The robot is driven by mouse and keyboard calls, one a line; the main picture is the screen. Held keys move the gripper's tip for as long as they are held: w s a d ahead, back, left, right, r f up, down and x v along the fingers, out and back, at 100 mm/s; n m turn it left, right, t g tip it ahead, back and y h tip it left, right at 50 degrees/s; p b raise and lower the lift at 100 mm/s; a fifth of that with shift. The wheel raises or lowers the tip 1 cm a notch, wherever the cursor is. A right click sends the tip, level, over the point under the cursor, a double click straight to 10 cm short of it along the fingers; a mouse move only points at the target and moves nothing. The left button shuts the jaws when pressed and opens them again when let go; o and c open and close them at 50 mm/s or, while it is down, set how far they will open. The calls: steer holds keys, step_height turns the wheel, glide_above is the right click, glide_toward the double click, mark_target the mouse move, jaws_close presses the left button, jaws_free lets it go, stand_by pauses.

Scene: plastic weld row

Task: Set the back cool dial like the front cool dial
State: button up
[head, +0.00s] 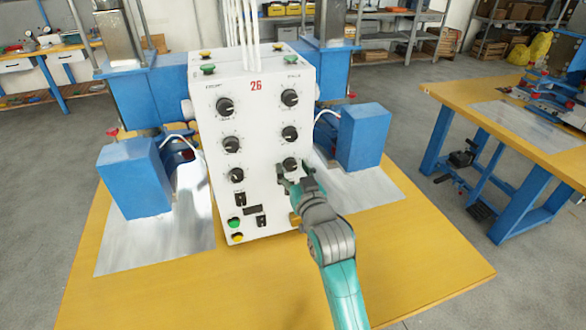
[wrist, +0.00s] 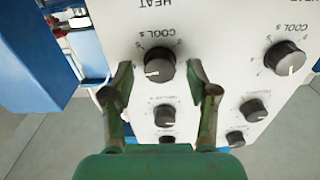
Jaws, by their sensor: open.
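The right column's lowest dial, the back cool dial (head: 290,163), is black and round on the white panel. It also shows in the wrist view (wrist: 159,65), with its white mark toward the lower left there. The front cool dial (head: 236,175) is lowest in the left column. In the upside-down wrist view it is at the right (wrist: 285,58), its mark pointing almost straight down. My gripper (head: 294,173) is open at the back cool dial. In the wrist view its fingertips (wrist: 161,72) lie either side of that dial, with gaps visible; contact is unclear.
More dials stand above on the white control box (head: 255,190). Switches (head: 240,199) and green and yellow buttons (head: 234,223) sit below the front cool dial. Blue blocks (head: 134,178) flank the box on the yellow table (head: 255,285). The table's front is clear.

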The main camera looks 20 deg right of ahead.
steer(key=shift+w, duration=0.25)
jaws_close()
